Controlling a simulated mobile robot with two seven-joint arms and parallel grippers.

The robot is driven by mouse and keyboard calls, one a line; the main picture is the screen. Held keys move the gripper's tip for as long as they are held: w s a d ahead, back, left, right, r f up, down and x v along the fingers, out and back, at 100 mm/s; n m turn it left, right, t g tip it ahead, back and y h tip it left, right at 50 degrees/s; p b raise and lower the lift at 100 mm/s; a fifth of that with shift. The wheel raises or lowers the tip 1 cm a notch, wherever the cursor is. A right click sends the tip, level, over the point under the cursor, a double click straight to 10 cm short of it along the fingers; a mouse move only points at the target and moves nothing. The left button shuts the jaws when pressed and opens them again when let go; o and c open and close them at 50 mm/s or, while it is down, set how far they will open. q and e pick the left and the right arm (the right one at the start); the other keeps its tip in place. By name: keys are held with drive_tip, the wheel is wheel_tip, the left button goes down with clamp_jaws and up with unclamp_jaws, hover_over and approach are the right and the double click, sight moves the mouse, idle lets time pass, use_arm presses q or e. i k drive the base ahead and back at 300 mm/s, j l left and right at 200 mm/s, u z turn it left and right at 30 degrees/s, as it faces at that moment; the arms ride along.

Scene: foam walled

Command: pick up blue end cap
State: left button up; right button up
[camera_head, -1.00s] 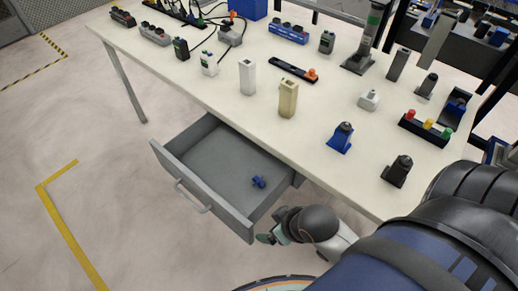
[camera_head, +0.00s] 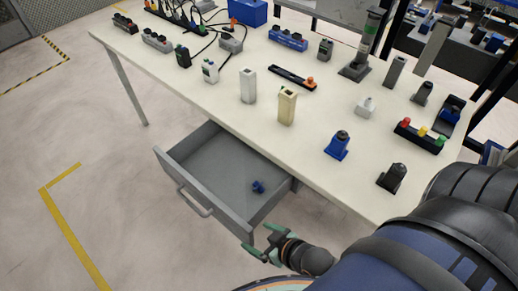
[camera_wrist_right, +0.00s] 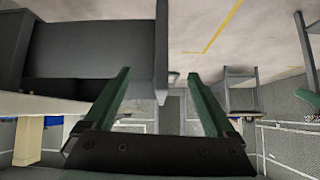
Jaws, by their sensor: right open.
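A small blue end cap (camera_head: 258,187) lies on the floor of the open grey drawer (camera_head: 209,203), towards its right end, in the head view. My right gripper (camera_head: 254,244) is just outside the drawer's front right corner, with its green fingers apart and nothing between them. In the right wrist view the two green fingers (camera_wrist_right: 160,90) are spread wide, with the grey drawer front (camera_wrist_right: 160,50) ahead of them. The end cap does not show in the wrist view. My left gripper is not in view.
The white table (camera_head: 225,112) above the drawer holds grey, cream and blue parts, including a blue block (camera_head: 337,145) and a dark block (camera_head: 391,178) near its front edge. The drawer walls and handle (camera_head: 196,203) stand beside my right gripper. The floor in front is clear.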

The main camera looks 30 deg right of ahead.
sight(257, 186)
drive_tip(key=i+l+z, duration=0.1)
drive_tip(key=z, duration=0.85)
drive_tip(key=i+l, duration=0.05)
drive_tip(key=l, duration=0.05)
